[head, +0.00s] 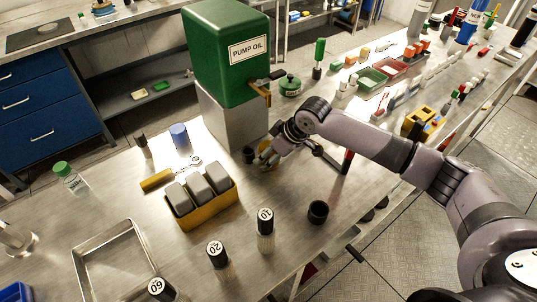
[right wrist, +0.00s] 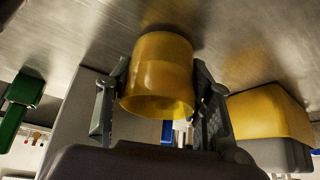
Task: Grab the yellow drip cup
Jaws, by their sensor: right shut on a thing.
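The yellow drip cup (right wrist: 157,77) sits between the two fingers of my right gripper (right wrist: 160,100) in the right wrist view, with a finger against each side. The gripper is shut on the cup. I cannot tell whether the cup touches the table. My left gripper is not in view.
The green pump oil tank (head: 225,50) stands on a grey block (head: 232,120) just behind the gripper. A yellow rack with grey blocks (head: 205,212) is to the left front. A black cup (head: 318,211) and several black-capped bottles stand nearer the front. A metal tray (head: 82,249) lies front left.

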